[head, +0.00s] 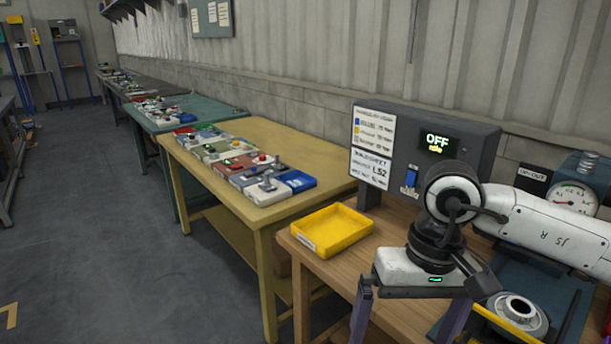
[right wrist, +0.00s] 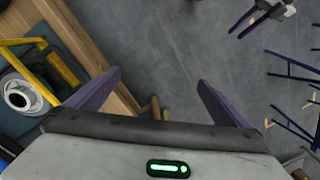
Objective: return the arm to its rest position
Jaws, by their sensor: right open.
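My right arm comes in from the right in the head view, over the near wooden bench (head: 388,262). My right gripper (head: 410,312) points down in front of the bench's edge. Its two purple fingers are wide apart, and nothing is between them. My left gripper (right wrist: 248,22) shows small at the top right of the right wrist view, over the floor. Its purple fingers look apart and empty. It is not in the head view.
A yellow tray (head: 331,231) stands on the bench left of my right gripper. Behind is a control box (head: 478,143) reading OFF. A pressure gauge (head: 574,197) and a round metal part (head: 518,312) are at right. Floor is clear at left.

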